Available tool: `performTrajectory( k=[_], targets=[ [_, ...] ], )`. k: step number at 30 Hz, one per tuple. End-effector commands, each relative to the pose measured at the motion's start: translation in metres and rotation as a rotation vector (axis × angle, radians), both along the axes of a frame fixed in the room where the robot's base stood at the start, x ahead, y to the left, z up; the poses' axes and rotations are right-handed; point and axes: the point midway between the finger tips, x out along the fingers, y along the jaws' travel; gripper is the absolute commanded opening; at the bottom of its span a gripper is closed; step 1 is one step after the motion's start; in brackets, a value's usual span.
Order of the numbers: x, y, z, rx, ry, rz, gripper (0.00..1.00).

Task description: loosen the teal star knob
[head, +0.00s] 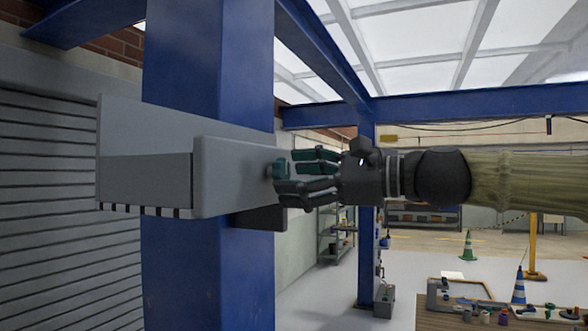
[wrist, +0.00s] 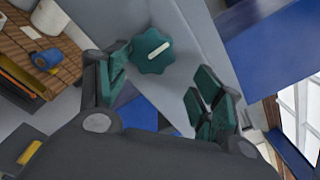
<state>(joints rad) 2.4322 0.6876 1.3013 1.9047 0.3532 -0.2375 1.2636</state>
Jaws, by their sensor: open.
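The teal star knob (wrist: 152,50) sits on the side of a grey housing (wrist: 205,45), with a pale bar mark across its face. In the wrist view it lies between and just beyond the fingertips, closer to the left finger. My gripper (wrist: 160,76) is open, with teal pads on dark fingers and nothing between them. In the head view my gripper (head: 300,174) reaches in from the right, level with the knob (head: 280,169), which is partly hidden by the fingers. I cannot tell whether any finger touches it.
The grey housing (head: 235,178) is fixed across a thick blue column (head: 207,60). A shuttered wall (head: 50,200) is at left. Farther back are a second blue post (head: 366,235), shelves, cones (head: 468,246) and a cluttered wooden table (head: 440,318). Open floor lies between.

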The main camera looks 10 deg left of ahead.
Motion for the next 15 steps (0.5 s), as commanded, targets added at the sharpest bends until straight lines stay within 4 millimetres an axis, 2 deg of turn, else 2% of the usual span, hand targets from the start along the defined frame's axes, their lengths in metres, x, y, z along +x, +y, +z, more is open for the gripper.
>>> performTrajectory(
  k=[5,13,15],
  targets=[
    [-0.009,0.008,0.006,0.002,-0.01,0.0,0.62],
    [0.004,0.009,0.001,0.001,0.0,0.0,0.62],
    [0.005,0.009,0.0,0.002,0.001,0.0,0.51]
  ],
)
